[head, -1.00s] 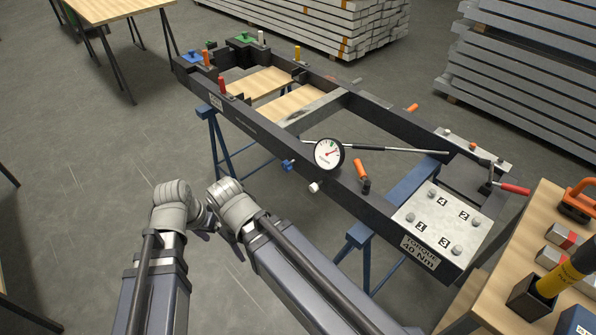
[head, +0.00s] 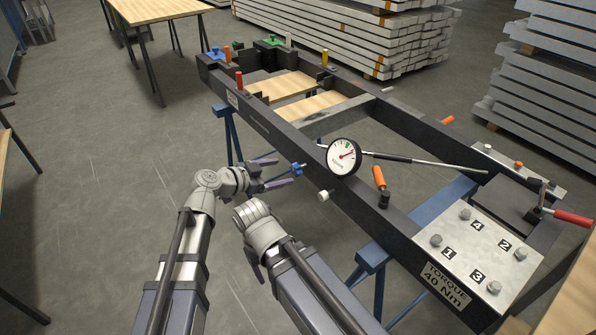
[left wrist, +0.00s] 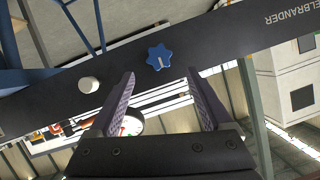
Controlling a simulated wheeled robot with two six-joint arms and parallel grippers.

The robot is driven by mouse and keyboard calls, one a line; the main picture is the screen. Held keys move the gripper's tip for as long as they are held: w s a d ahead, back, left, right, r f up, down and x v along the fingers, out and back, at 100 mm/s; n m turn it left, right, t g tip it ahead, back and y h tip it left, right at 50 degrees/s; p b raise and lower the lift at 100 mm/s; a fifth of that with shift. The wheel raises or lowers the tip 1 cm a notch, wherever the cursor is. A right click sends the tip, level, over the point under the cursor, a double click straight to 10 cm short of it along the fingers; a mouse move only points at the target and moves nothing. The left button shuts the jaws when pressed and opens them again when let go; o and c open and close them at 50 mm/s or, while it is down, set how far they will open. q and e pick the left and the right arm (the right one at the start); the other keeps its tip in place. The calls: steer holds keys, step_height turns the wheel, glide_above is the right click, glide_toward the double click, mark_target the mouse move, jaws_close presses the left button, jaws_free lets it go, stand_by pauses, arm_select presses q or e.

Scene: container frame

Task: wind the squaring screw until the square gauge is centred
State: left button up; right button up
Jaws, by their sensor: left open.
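The squaring screw's blue star-shaped knob (head: 297,169) sticks out from the near side of the dark frame. In the left wrist view, the blue knob (left wrist: 159,57) lies ahead of the fingers, roughly midway between them. My left gripper (head: 281,172) is open, its two purple-grey fingers just short of the knob and not closed on it. The square gauge (head: 344,156) is a white dial on the frame rail; its red needle points to the upper right, near a small green mark. My right gripper (head: 257,268) is mostly hidden by its arm.
A white knob (head: 323,196) and an orange-handled clamp (head: 379,178) sit along the same rail. A torque plate (head: 470,250) with several bolts is at the frame's right end. Blue trestles (head: 372,262) stand underneath.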

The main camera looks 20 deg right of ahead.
mark_target(294, 169)
arm_select(q)
steer(key=b+x, duration=0.2)
steer(key=x, duration=0.5)
steer(key=shift+w+d+f+b, duration=0.1)
steer(key=shift+d+f+b, duration=0.05)
steer(key=shift+d+b, duration=0.2)
jaws_close()
stand_by(0.4)
